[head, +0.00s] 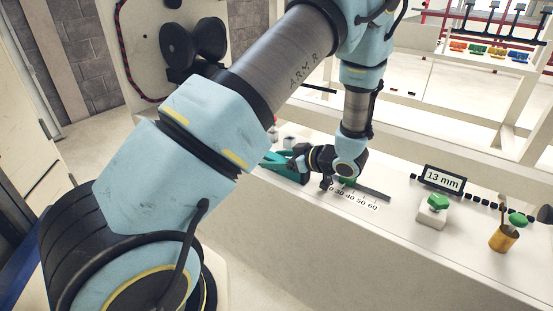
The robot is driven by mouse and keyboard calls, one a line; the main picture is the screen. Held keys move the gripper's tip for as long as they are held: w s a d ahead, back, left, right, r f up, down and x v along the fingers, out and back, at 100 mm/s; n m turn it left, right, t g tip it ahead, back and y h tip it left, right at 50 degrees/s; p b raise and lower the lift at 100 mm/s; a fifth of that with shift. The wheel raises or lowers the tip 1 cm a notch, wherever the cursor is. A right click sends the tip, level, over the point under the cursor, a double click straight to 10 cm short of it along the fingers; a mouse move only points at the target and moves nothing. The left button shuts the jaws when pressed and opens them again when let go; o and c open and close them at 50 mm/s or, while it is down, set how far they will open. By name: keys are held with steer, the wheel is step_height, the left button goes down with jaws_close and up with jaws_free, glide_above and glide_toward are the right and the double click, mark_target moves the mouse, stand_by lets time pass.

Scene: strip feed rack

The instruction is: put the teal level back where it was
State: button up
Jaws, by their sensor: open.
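A teal piece (285,168) lies on the white bench at the left of my gripper, partly hidden by my arm. Its full shape is hidden, so I cannot tell whether it is the level. My gripper (325,183) is low over the bench, close to the left end of a scale strip (360,202) with printed numbers. The jaws are open. They are small and dark here, and I see nothing held between them. A small green part (347,182) shows beside the gripper, by a dark bar (372,191); I cannot tell if they touch.
A display reading 13 mm (443,179) stands to the right. In front of it is a green button on a white box (432,213). A rack with coloured pieces (490,52) is at the back. The front bench edge is clear.

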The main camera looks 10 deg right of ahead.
steer(key=v, duration=1.2)
steer(key=shift+r+b, duration=0.15)
steer(key=shift+b, duration=0.25)
steer(key=w+a+r+m+h, duration=0.1)
steer(key=w+h, duration=0.2)
steer(key=w, duration=0.2)
steer(key=w+r+m+h, duration=0.1)
steer(key=w+r+h, duration=0.1)
steer(key=w, duration=0.3)
step_height(320, 180, up, 3)
steer(key=m+g+h, duration=0.2)
steer(key=m+h, duration=0.3)
steer(key=h, duration=0.1)
glide_above(265, 154)
steer(key=s+a+m+g+y, duration=0.1)
steer(key=s+a+m+g, duration=0.2)
steer(key=s+a, duration=1.2)
steer(key=g, duration=0.3)
steer(key=shift+a+f+y, duration=0.15)
steer(key=shift+a+y, duration=0.15)
steer(key=shift+a, duration=0.1)
step_height(265, 154, up, 10)
steer(key=p, duration=0.9)
steer(key=shift+p, duration=0.4)
steer(key=shift+f, duration=0.1)
